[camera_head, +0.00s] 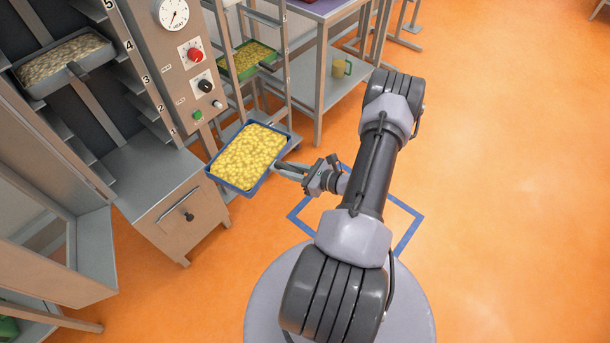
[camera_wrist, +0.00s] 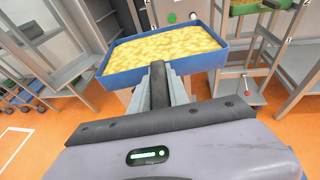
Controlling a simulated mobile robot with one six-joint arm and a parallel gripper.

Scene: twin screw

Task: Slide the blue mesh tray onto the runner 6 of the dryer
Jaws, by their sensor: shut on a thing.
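The blue mesh tray (camera_head: 264,176), full of yellow pieces, is held level out in front of the dryer. My gripper (camera_head: 279,168) is shut on the tray's near edge. In the wrist view the blue tray (camera_wrist: 170,78) fills the upper middle, with my gripper (camera_wrist: 158,75) meeting its front wall. The dryer (camera_head: 150,150) stands at the left with its front open. Its runners (camera_head: 127,76) are numbered on the front post; labels 1 to 5 can be read. Runner 6 cannot be made out. A grey tray (camera_head: 75,68) with pale contents sits on upper runners inside.
A rack (camera_head: 284,60) behind the held tray carries a green tray (camera_head: 248,60) of yellow pieces. The dryer's open door (camera_head: 60,240) is at lower left. Orange floor (camera_head: 500,170) is clear at right.

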